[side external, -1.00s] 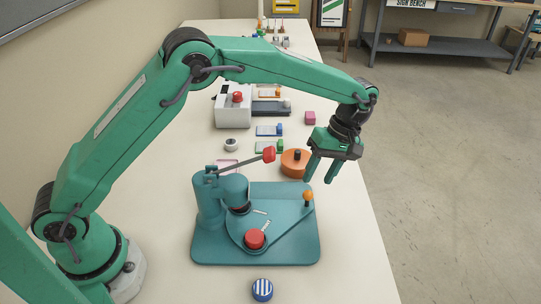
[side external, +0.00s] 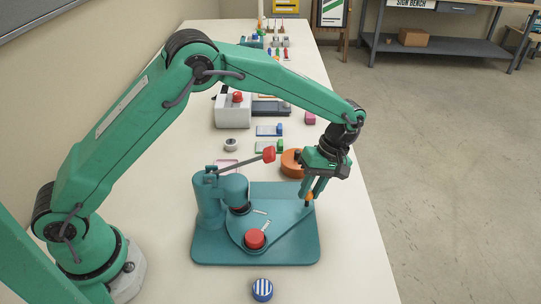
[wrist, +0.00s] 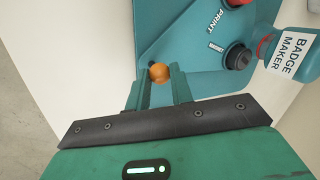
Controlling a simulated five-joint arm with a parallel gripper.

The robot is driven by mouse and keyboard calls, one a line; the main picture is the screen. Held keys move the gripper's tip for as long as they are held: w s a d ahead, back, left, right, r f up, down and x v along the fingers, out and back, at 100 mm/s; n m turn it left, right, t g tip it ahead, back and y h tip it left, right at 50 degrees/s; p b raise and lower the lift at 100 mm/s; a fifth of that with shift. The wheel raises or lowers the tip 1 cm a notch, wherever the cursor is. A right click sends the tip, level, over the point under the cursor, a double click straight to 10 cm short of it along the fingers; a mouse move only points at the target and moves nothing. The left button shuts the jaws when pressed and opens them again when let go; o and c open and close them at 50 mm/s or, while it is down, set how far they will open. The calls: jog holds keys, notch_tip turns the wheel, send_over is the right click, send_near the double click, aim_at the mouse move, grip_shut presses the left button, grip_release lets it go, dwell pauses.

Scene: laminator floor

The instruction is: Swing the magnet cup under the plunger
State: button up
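A teal badge maker stands on the table; its base plate (side external: 215,252) carries a swing table (side external: 275,238) with a red-topped cup (side external: 254,239) at the front and a dark cup (wrist: 238,57) beside the plunger (side external: 235,186). An orange knob (wrist: 160,73) stands on the swing table's right tip. My gripper (side external: 310,193) is open, pointing down at the knob. In the wrist view its fingers are on either side of the knob, with small gaps showing.
A red-tipped lever (side external: 268,154) sticks out above the plunger. An orange round tin (side external: 290,164) stands just behind my gripper. A blue-striped badge (side external: 262,290) lies in front of the base. A white machine (side external: 233,111) and small items stand farther back. The table's right edge is close.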

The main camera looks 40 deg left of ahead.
grip_shut()
jog(key=shift+w+a+n, duration=0.25)
jog(key=shift+a+n, duration=0.6)
jog(key=shift+n, duration=0.15)
jog(key=shift+w+a+n, duration=0.2)
jog(key=shift+a+n, duration=0.65)
jog(key=shift+n, duration=0.15)
jog(key=o, duration=0.8)
grip_release()
jog(key=shift+o, duration=0.2)
jog(key=shift+r, duration=0.1)
jog(key=a+v, duration=0.1)
jog(key=v, duration=0.6)
jog(key=shift+d+r, duration=0.35)
jog(key=shift+d, duration=0.1)
jog(key=shift+w, duration=0.1)
